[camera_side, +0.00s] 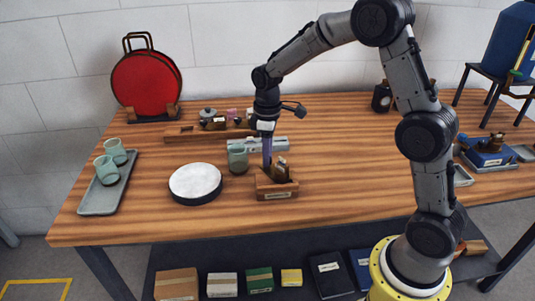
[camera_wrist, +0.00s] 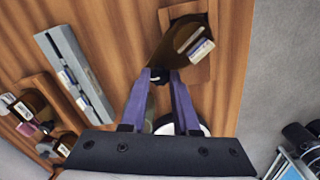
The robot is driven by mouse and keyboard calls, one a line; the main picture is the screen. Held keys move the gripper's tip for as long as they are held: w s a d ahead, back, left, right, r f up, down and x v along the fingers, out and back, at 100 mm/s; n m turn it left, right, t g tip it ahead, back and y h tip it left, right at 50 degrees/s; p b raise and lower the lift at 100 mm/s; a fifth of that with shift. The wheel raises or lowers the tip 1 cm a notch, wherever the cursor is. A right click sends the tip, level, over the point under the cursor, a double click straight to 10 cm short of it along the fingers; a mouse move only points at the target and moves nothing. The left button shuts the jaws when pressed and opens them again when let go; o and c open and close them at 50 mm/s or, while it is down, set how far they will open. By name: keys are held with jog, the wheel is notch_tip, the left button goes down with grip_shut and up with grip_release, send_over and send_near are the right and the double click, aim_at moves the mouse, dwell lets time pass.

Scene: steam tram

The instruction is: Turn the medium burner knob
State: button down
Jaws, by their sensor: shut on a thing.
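In the side view my gripper (camera_side: 267,164) is at the block's upper left. No marking shows clearly that this is the medium burner, and the knob's angle is hard to tell.
A tray (camera_side: 103,190) with two cups (camera_side: 107,170) is at far left.

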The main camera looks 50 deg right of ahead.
jog(key=m, duration=1)
dwell(0.6)
jog(key=c, duration=0.6)
grip_release()
jog(key=shift+c, duration=0.2)
jog(key=shift+r, duration=0.15)
notch_tip(320, 180, up, 14)
